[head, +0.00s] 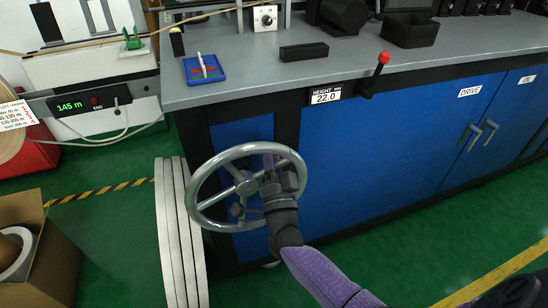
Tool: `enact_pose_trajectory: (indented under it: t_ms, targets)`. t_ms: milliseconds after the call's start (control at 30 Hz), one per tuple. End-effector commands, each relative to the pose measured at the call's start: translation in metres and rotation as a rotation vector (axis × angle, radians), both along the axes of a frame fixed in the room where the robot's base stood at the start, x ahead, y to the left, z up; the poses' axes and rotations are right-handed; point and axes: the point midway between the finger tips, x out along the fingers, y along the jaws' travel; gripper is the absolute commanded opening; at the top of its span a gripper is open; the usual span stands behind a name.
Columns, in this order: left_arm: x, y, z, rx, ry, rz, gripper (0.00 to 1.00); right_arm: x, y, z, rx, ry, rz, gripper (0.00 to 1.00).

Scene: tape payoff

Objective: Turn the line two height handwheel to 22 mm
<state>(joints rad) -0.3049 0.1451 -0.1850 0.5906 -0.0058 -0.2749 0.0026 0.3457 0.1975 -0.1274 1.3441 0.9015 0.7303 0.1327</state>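The grey metal handwheel (197,192) stands upright at the left front corner of the blue cabinet, with its rim and spokes visible. The HEIGHT display (326,97) above it on the bench edge reads 22.0. My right gripper (274,182), on the arm coming up from the lower right, is at the right part of the wheel, overlapping its spokes and hub. Its fingertips are dark and partly hidden, so I cannot tell whether they are closed or touch the wheel. My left gripper is not in view.
A red-knobbed lever (381,62) stands right of the display. The grey bench top (240,66) holds a blue tray (204,70) and black parts. Pale discs (172,230) stand left of the wheel, with an open cardboard box (58,262) farther left. Green floor lies right of my arm.

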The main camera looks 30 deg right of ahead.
Motion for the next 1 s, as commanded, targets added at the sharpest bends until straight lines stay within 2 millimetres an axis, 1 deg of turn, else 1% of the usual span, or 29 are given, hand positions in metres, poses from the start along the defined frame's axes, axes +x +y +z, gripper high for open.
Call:
enact_pose_trajectory:
  t_ms: [367,400,467,500,567,867,933,1000]
  targets:
    - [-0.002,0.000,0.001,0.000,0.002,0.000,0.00,0.000,0.001,0.000,-0.005,0.002,0.001,0.00]
    - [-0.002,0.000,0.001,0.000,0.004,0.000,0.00,0.000,0.001,0.000,-0.005,0.002,0.001,0.25]
    - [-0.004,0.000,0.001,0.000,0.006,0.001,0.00,0.000,0.001,0.000,-0.005,0.002,0.001,0.38]
    - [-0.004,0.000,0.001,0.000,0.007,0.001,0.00,0.000,0.001,0.000,-0.005,0.002,0.001,0.46]
    - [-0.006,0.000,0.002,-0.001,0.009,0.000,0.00,0.000,0.001,0.000,-0.004,0.001,0.000,0.58]
    - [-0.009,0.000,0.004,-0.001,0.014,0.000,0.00,-0.002,0.001,-0.001,-0.004,0.002,0.000,0.58]
    - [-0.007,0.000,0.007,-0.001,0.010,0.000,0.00,-0.011,0.005,-0.004,-0.006,0.004,0.001,0.58]
    - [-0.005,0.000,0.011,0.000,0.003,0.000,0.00,-0.026,0.012,-0.010,-0.004,0.005,0.002,0.58]
